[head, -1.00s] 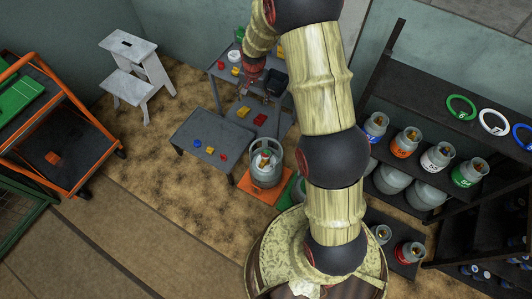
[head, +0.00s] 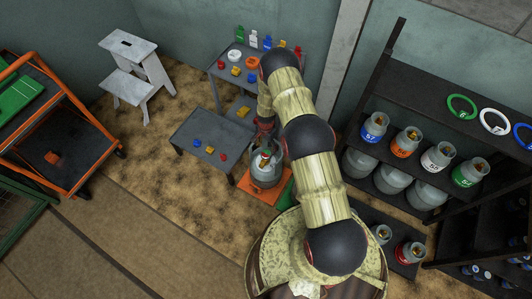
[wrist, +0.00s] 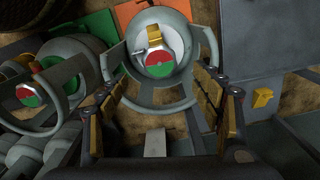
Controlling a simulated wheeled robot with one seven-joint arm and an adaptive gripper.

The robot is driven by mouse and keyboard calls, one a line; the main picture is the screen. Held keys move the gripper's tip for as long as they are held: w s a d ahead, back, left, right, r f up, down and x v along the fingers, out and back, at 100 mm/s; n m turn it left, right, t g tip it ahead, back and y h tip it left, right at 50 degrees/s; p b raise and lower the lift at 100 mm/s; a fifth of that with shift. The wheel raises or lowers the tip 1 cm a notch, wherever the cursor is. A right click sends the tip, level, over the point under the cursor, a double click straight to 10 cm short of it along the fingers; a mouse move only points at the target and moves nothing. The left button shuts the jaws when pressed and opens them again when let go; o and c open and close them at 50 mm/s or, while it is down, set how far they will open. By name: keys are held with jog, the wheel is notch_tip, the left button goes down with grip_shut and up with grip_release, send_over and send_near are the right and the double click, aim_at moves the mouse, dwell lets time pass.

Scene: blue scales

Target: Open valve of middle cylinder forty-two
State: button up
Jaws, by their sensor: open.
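A grey gas cylinder (head: 266,176) stands upright on an orange mat (head: 251,191), with a collar around its valve. In the wrist view this cylinder (wrist: 174,91) is at top centre, with a brass valve (wrist: 155,37) and a red-and-green round knob (wrist: 160,65) facing me. A second cylinder (wrist: 82,50) with a like knob (wrist: 29,94) is at the left, by a green mat (wrist: 85,25). No number is readable on either. My gripper (wrist: 160,105) is open and empty, its fingers spread either side below the centred knob. In the head view my gripper (head: 265,132) is just behind the cylinder, partly hidden.
A low grey table (head: 205,140) with small coloured parts stands left of the cylinder. A taller table (head: 225,75) is behind. Shelves (head: 395,90) with several numbered cylinders stand right. A step stool (head: 135,65) and orange cart (head: 60,150) are left.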

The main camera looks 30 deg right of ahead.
aim_at(266, 154)
notch_tip(266, 154, down, 7)
jog(key=shift+r+b, duration=0.1)
jog(key=shift+b, duration=0.95)
jog(key=shift+c, duration=0.8)
jog(key=c, duration=1)
